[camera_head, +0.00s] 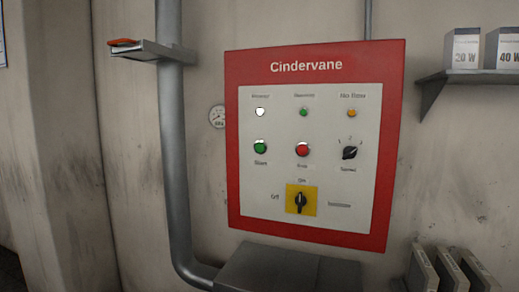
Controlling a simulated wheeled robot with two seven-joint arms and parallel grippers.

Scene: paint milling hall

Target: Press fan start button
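A red-framed control panel (234,152) titled "Cindervane" hangs on the wall in the head view, with a white face. A green button (260,147) sits at its middle left; the small label below it is too blurred to read surely. A red button (302,149) is to its right, then a black selector knob (349,152). Above are a white lamp (260,112), a green lamp (304,112) and an amber lamp (351,113). Below is a black rotary switch (300,201) on a yellow plate, its handle about upright. Neither gripper is in view.
A grey pipe (173,150) runs down left of the panel, past a small shelf (157,51) holding a red object (123,42). A gauge (217,116) is beside the panel. A grey box (270,270) is below. A right shelf (470,76) holds boxes. Nothing blocks the panel face.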

